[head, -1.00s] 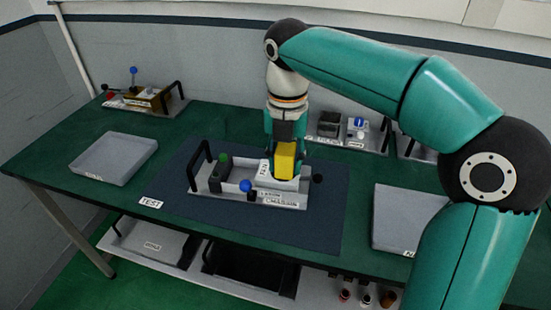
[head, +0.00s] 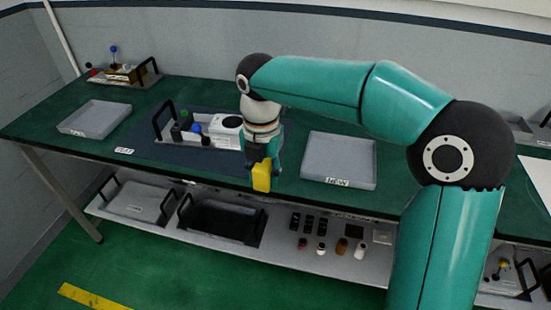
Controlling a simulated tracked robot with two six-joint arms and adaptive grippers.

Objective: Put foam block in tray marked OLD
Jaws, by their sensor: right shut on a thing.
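My right gripper (head: 262,165) is shut on the yellow foam block (head: 261,178) and holds it near the table's front edge, between the dark mat and the tray marked NEW. A grey tray (head: 95,118) stands at the left of the table and looks empty; its label is too small to read now, and I cannot read OLD anywhere. The tray marked NEW (head: 340,160) lies right of my gripper and looks empty. My left gripper is not in view.
The handled chassis (head: 180,138) with a white box (head: 226,131) sits on the dark mat (head: 150,155), left of my gripper. A TEST label (head: 124,151) lies by the mat's front left. The lower shelf (head: 280,246) holds trays and small parts.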

